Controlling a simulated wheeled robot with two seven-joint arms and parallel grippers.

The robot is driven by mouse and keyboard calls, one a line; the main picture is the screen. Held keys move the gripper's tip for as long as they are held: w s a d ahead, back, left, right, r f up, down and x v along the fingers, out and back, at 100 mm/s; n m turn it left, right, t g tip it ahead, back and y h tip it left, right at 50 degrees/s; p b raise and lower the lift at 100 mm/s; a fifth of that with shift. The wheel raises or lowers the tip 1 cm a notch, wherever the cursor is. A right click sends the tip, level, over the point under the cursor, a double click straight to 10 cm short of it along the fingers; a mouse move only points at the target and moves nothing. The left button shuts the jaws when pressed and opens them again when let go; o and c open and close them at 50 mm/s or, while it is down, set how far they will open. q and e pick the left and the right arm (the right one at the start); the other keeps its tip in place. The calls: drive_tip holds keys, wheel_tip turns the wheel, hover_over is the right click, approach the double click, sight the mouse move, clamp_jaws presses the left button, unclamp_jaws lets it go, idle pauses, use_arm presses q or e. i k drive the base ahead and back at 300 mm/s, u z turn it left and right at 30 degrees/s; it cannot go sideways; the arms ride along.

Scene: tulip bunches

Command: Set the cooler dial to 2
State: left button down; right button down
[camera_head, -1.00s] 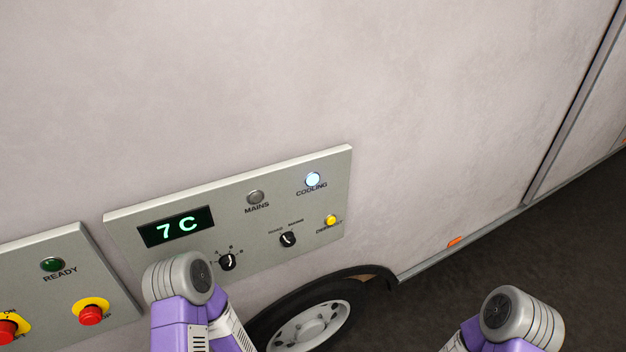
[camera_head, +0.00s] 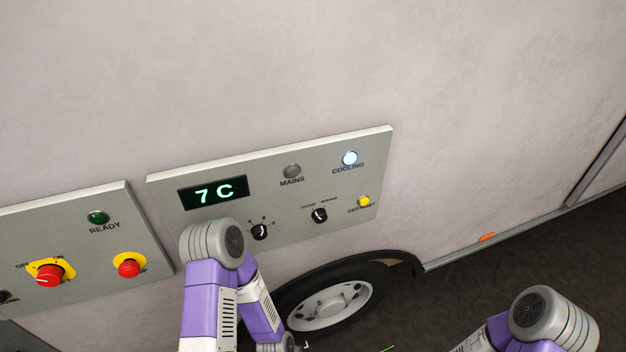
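The cooler panel (camera_head: 300,185) is a grey plate on the pale vehicle wall. Its display (camera_head: 213,193) reads 7 C. The black numbered dial (camera_head: 260,232) sits below the display, just right of my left arm's purple and grey links. Some of its numbers are hidden or too small to read, so its setting is unclear. A second black knob (camera_head: 319,215), labelled with MAINS among its words, is to its right. Neither gripper can be made out; only arm links show at the bottom of the view.
The cooling lamp (camera_head: 350,158) is lit white and the mains lamp (camera_head: 291,171) is dark. A yellow defrost button (camera_head: 364,201) is at the right. A left panel (camera_head: 70,215) has a red rotary switch (camera_head: 49,275) and a red button (camera_head: 129,268). A wheel (camera_head: 331,305) is below.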

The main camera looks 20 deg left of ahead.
sight(260, 233)
drive_tip(key=u, duration=1.7)
drive_tip(key=k, duration=0.65)
drive_tip(key=z, duration=0.45)
drive_tip(key=i, duration=0.55)
